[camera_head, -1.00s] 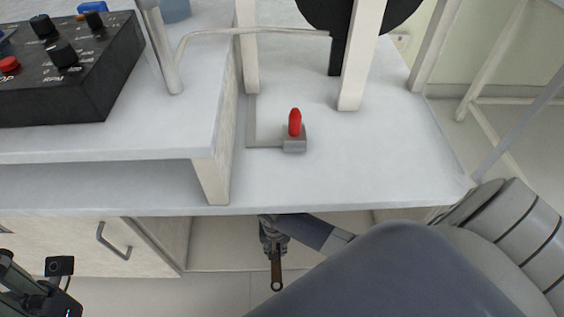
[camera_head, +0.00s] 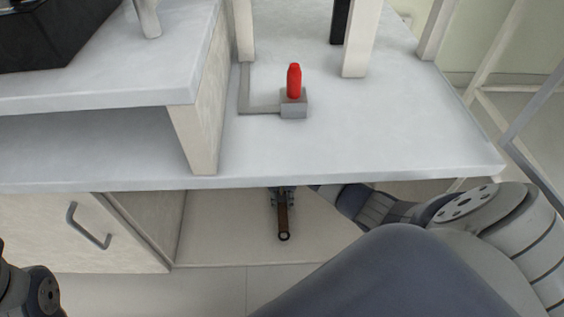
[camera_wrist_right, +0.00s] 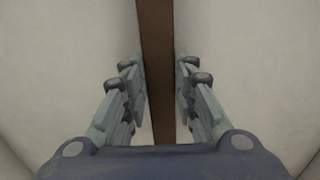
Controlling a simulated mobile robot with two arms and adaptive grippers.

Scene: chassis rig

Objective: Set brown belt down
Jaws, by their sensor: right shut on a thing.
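The brown belt (camera_head: 283,221) is a narrow strip with a dark ring at its near end. My right gripper (camera_head: 282,198) is shut on it, just below the front edge of the white worktop, which hides part of the gripper and arm. The belt shows against the pale floor of the open bay under the worktop; I cannot tell whether it touches that floor. In the right wrist view the belt (camera_wrist_right: 155,45) runs upright between the two fingers of the gripper (camera_wrist_right: 160,80). My left gripper is out of view; only part of that arm shows at the lower left.
The white worktop (camera_head: 400,150) holds a grey block (camera_head: 294,107) with a red handle (camera_head: 294,80). A raised shelf (camera_head: 120,80) stands left. A cabinet door (camera_head: 70,230) with a metal handle borders the open bay (camera_head: 225,230). White frame bars stand at the right.

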